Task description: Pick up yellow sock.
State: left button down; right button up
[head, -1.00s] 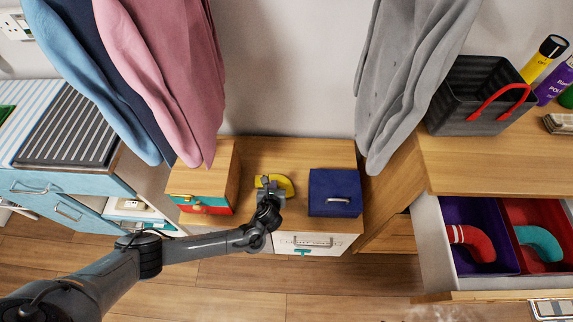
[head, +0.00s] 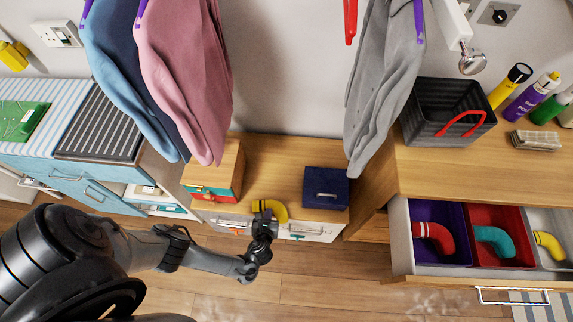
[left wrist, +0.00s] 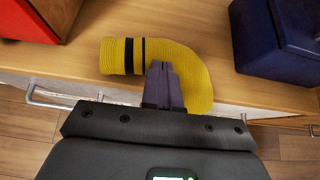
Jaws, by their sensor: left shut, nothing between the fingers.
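A yellow sock (head: 279,211) with black stripes lies bent on the low wooden cabinet top, between two boxes. It also shows in the left wrist view (left wrist: 195,65), its striped end to the left and its bend to the right. My left gripper (head: 264,212) is at the sock, over its near side in the head view. In the left wrist view its fingers (left wrist: 163,80) are together and empty, and overlap the sock's lower edge; whether they touch it I cannot tell. Another yellow sock (head: 549,246) lies in the open drawer at right. My right gripper is not in view.
A red and teal wooden box (head: 212,180) stands left of the sock, a dark blue box (head: 325,188) right of it. Clothes (head: 180,80) hang above. The open drawer (head: 400,245) holds red and teal socks. A black basket (head: 449,115) stands on the right counter.

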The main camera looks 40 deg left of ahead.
pick_arm(q)
jog(key=shift+s+d+f, duration=0.2)
jog(key=shift+s+f, duration=0.3)
jog(key=shift+s, duration=0.05)
jog(key=s+d+r+p, duration=0.1)
jog(key=s+d+p, duration=0.1)
jog(key=s+d, duration=0.4)
jog(key=shift+s+d+r+p, duration=0.3)
jog(key=shift+s+r, duration=0.1)
jog(key=shift+s, duration=0.55)
jog(key=c, duration=1.7)
grip_release()
jog(key=shift+s+d, duration=0.25)
jog(key=shift+s, duration=0.05)
jog(key=o, duration=0.5)
jog(key=shift+s+d, duration=0.25)
jog(key=shift+s, duration=0.05)
jog(key=shift+c, duration=0.2)
jog(key=o, duration=1.2)
